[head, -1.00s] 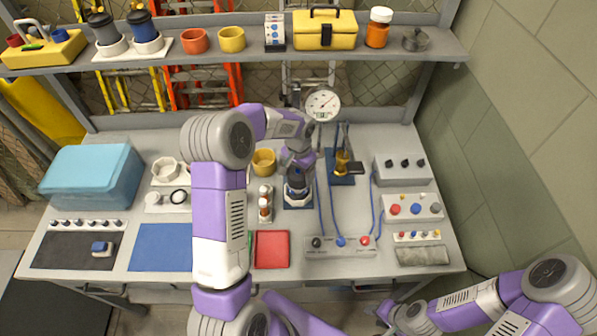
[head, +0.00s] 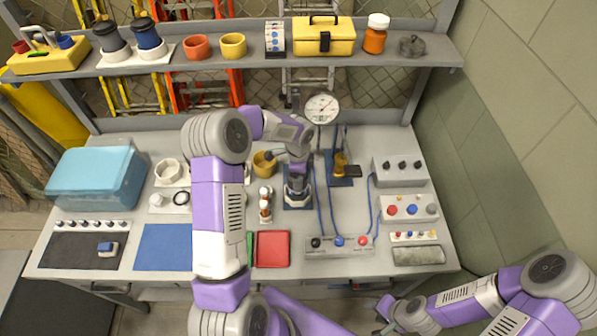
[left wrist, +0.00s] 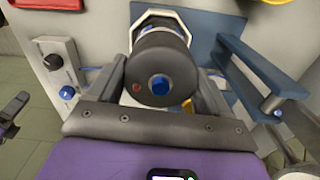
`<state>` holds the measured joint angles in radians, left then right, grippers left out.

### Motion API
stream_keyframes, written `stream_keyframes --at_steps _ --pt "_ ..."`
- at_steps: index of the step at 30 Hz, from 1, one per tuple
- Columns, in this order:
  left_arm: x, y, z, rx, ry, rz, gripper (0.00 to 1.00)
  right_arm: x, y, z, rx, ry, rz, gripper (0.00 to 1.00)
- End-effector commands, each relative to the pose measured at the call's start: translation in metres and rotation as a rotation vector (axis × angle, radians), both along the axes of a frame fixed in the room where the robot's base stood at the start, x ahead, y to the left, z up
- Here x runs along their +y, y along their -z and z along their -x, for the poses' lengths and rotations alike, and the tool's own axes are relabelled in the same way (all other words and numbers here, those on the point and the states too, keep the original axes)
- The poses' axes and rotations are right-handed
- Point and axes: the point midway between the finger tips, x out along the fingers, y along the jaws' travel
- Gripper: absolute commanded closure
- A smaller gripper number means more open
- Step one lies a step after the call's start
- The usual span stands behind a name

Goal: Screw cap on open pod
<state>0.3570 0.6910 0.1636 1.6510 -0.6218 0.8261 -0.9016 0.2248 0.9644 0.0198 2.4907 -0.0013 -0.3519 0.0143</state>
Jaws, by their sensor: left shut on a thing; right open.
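My left gripper (head: 298,168) reaches down from above the blue plate (head: 287,204) at the middle of the bench. In the left wrist view its two fingers are shut on a black round cap (left wrist: 158,62) with a blue centre and a small red dot. Behind the cap is a white hexagonal collar with blue marks (left wrist: 160,17), over the blue plate. The dark pod body (head: 298,186) shows under the gripper in the head view. How far the cap is seated on it cannot be told. My right gripper (head: 384,309) is open and empty off the front right edge.
A pressure gauge (head: 322,108) stands behind the pod. A second blue plate with a brass fitting (head: 341,165) is to its right. Blue hoses lead to a control panel (head: 340,246). A small bottle rack (head: 265,205) and red tray (head: 272,249) are near the left arm.

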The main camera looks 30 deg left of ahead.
Motion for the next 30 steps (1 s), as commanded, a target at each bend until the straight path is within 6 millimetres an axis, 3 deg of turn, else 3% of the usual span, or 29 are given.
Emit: stream_keyframes --at_steps 12,22,23,24,27,30 --pt "0.003 -0.002 -0.002 -0.008 0.462 -0.005 0.48 0.000 -0.021 0.000 0.000 0.000 0.000 0.57" --pt "0.003 -0.001 -0.002 -0.008 0.513 -0.006 0.48 0.000 -0.021 0.000 0.000 0.000 0.000 0.57" --pt "0.003 -0.001 -0.002 -0.008 0.513 -0.006 0.18 0.000 -0.021 0.000 0.000 0.000 0.000 0.57" --pt "0.003 -0.001 -0.002 -0.008 0.512 -0.006 0.12 0.000 -0.021 0.000 0.000 0.000 0.000 0.57" --pt "0.002 -0.001 -0.002 -0.007 0.512 -0.005 0.00 0.000 -0.021 0.000 0.000 0.000 0.000 0.57" --pt "0.002 0.000 -0.002 -0.005 0.511 -0.003 0.00 0.000 -0.021 0.000 0.000 0.000 0.000 0.57"
